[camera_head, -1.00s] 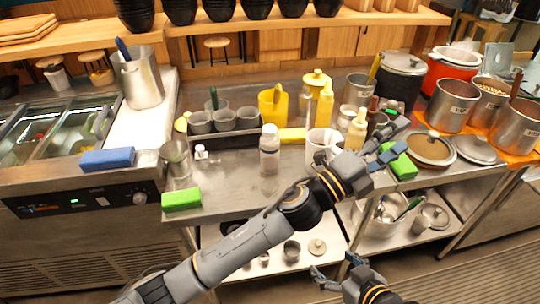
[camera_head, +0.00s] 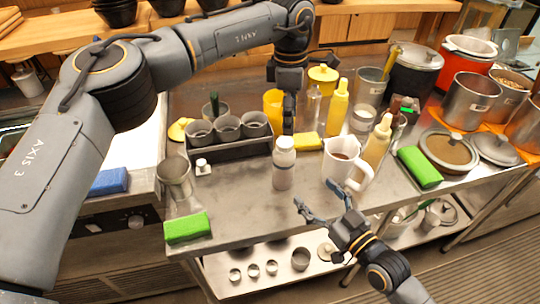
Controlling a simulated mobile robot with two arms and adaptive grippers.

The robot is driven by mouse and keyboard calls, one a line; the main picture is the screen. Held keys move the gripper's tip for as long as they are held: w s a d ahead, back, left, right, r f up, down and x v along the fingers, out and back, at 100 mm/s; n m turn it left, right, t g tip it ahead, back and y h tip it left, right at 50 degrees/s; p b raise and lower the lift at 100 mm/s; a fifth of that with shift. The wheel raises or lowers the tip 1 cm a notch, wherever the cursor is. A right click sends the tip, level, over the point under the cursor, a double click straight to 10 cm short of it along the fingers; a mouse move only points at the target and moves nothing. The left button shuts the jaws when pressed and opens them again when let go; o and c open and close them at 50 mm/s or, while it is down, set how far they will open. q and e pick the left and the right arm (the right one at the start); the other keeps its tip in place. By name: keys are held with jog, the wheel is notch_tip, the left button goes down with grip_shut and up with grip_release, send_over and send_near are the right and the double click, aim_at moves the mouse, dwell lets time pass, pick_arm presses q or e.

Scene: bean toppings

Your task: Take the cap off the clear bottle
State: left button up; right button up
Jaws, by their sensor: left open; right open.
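The clear bottle (camera_head: 284,175) stands upright near the front of the steel table, with its white cap (camera_head: 285,143) on top. My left gripper (camera_head: 289,115) points downward just above the cap in the picture, its fingers seen nearly edge-on. It is open, and nothing shows between its fingers; its exact distance from the cap is hard to tell. My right gripper (camera_head: 323,203) is open and empty, below and to the right of the bottle, near the table's front edge, and apart from the bottle.
A white jug (camera_head: 341,160) and a yellow-tan squeeze bottle (camera_head: 378,143) stand right of the bottle. A dark rack with grey cups (camera_head: 228,128) is to its left. A yellow sponge (camera_head: 307,141) lies behind it. Green sponges (camera_head: 187,228) lie left and right.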

aim_at(291, 163)
pick_arm(q)
jog(key=shift+w+a+r+y, duration=0.3)
jog(key=shift+a+r, duration=0.1)
jog(key=shift+a, duration=0.15)
jog(key=shift+r, duration=0.15)
jog(key=shift+s+d+r, duration=0.1)
jog(key=shift+s+d, duration=0.05)
jog(key=shift+s, duration=0.1)
pick_arm(e)
jog(key=x, duration=0.8)
jog(key=r+x, duration=0.1)
jog(key=x, duration=0.3)
jog(key=shift+w+f, duration=0.1)
jog(key=shift+w, duration=0.2)
jog(key=shift+w+a+f, duration=0.1)
jog(key=shift+w+a, duration=0.3)
jog(key=shift+w, duration=0.1)
